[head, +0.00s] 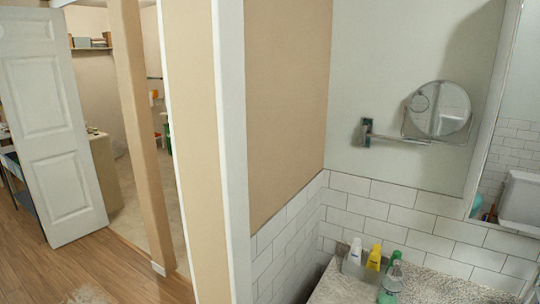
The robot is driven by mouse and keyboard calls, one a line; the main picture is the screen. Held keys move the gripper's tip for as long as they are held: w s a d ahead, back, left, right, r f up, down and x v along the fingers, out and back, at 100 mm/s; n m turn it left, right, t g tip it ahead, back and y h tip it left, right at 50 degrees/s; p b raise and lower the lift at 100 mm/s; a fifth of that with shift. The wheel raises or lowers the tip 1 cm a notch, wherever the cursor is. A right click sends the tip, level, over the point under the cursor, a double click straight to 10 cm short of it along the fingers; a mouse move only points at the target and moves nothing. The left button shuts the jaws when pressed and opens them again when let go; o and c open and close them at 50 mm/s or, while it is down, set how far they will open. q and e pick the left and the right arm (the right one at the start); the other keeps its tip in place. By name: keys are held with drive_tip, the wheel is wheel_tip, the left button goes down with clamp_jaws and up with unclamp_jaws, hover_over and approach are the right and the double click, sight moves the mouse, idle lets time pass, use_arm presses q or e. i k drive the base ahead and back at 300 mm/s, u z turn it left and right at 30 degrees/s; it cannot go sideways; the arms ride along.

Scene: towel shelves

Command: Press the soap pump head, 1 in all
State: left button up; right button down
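A small group of bottles stands in the corner of a speckled counter (440,286) at the bottom right of the head view. In front is a greyish, see-through bottle (393,277) with a pale top, which may be the soap pump; its pump head is too small to make out clearly. Behind it are a white bottle (356,250), a yellow bottle (374,258) and a green-topped one (394,257). The lower part of the front bottle is near the bottom edge of the picture. Neither of my grippers is in view.
A round mirror (438,108) on a wall arm sticks out above the counter. A large framed mirror (503,150) is at the right. A wall end (232,150) stands left of the counter. A white door (50,120) stands open at the left; wooden floor (115,270) lies before it.

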sight(397, 262)
drive_tip(key=z, duration=0.9)
drive_tip(key=i, duration=0.15)
drive_tip(key=u, duration=2.65)
drive_tip(key=k, duration=1.25)
drive_tip(key=z, duration=2.6)
drive_tip(key=k, duration=0.1)
drive_tip(key=u, duration=1.45)
